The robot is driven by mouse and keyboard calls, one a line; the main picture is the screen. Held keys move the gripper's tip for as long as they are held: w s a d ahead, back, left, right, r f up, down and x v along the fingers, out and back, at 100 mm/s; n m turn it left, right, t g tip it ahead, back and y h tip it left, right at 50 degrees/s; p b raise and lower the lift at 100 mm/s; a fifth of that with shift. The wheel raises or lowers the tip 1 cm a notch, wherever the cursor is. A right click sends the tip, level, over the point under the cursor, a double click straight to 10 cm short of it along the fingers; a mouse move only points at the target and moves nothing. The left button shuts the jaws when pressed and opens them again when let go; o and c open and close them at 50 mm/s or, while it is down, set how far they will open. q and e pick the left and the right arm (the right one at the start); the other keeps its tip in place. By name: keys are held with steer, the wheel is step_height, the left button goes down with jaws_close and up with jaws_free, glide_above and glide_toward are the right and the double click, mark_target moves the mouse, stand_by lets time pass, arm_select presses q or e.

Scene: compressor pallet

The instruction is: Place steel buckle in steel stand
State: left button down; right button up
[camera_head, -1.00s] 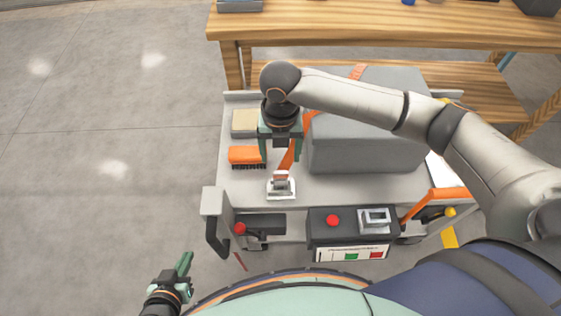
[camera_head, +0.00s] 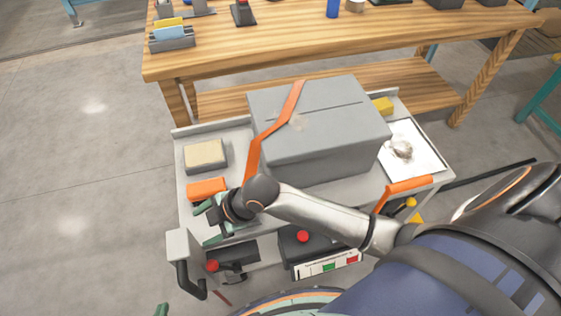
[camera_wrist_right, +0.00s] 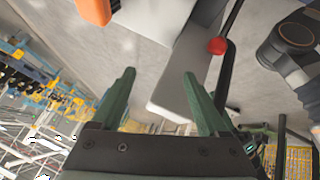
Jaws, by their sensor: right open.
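The steel buckle and the steel stand do not show clearly in the head view now; my right arm covers the cart's front part where metal pieces showed earlier. The orange strap (camera_head: 253,158) runs over the grey box and disappears behind my right wrist. My right gripper (camera_head: 207,222) is low over the cart's front left, beside the orange brush, with its fingers apart. In the right wrist view its two green fingers (camera_wrist_right: 158,82) are open with nothing gripped between them. Only a green tip of my left gripper (camera_head: 162,310) shows at the bottom edge.
The grey box (camera_head: 325,155) fills the cart's middle. A tan block (camera_head: 205,155) and the orange brush (camera_head: 207,188) lie to its left. A wooden workbench (camera_head: 300,45) stands behind. The floor at left is clear.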

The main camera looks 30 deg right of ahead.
steer(key=s+d+f+m+t+h, duration=0.2)
steer(key=s+d+f+m, duration=0.2)
steer(key=d+m, duration=0.3)
steer(key=s+d+f+m+t+h, duration=0.2)
steer(key=s+d+f+m, duration=0.2)
steer(key=s+d+m, duration=0.2)
steer(key=shift+s+d+m+t, duration=0.15)
steer(key=shift+d+m+t, duration=0.25)
steer(key=shift+m, duration=0.8)
